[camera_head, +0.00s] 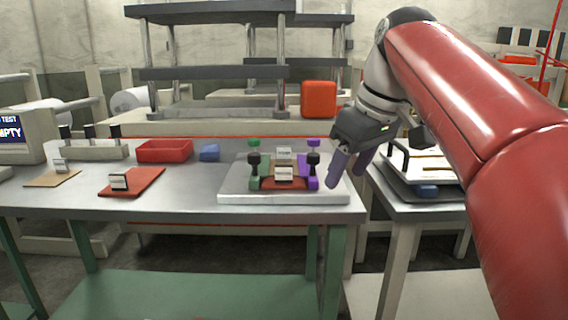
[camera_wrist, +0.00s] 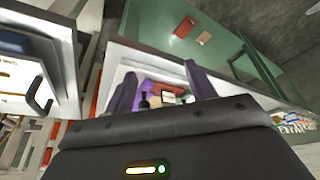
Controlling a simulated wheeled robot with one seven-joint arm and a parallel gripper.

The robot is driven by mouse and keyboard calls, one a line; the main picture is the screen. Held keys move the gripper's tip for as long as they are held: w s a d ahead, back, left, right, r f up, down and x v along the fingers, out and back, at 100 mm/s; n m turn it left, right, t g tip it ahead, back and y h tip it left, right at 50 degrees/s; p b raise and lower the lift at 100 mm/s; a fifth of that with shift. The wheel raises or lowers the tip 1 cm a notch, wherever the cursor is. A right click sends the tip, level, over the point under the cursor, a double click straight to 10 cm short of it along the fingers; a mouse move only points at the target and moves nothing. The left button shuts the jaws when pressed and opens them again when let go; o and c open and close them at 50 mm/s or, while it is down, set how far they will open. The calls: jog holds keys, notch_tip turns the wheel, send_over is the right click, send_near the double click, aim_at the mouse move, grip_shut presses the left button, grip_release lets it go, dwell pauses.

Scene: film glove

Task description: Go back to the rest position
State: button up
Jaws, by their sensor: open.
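My gripper (camera_head: 350,168) is at the right end of the grey table (camera_head: 200,195) in the head view, in the air beside a pale fixture plate (camera_head: 283,198). Its two purple-grey fingers point down and stand apart, with nothing visible between them. In the wrist view my gripper (camera_wrist: 158,88) shows its fingers spread, with the fixture seen beyond them. The fixture carries green clamps (camera_head: 254,165) on the left, purple clamps (camera_head: 313,165) on the right, and a red piece with small white blocks between them.
A red tray (camera_head: 164,151), a blue block (camera_head: 209,152) and a red mat (camera_head: 133,182) are on the table to the left. A dark rack (camera_head: 215,73) and an orange box (camera_head: 318,99) stand behind. A second table (camera_head: 425,210) with a white-topped device stands right.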

jog(key=s+d+f+m+t+h, duration=0.1)
jog(key=s+f+m, duration=0.3)
jog(key=s+f, duration=0.5)
jog(key=s+d+f+m+t+h, duration=0.1)
jog(key=s+d+f+m, duration=0.2)
jog(key=s+f, duration=0.5)
notch_tip(320, 180, down, 9)
jog(key=shift+s+d+r+m+h, duration=0.2)
jog(key=shift+s+d+m+h, duration=0.15)
jog(key=shift+m, duration=0.15)
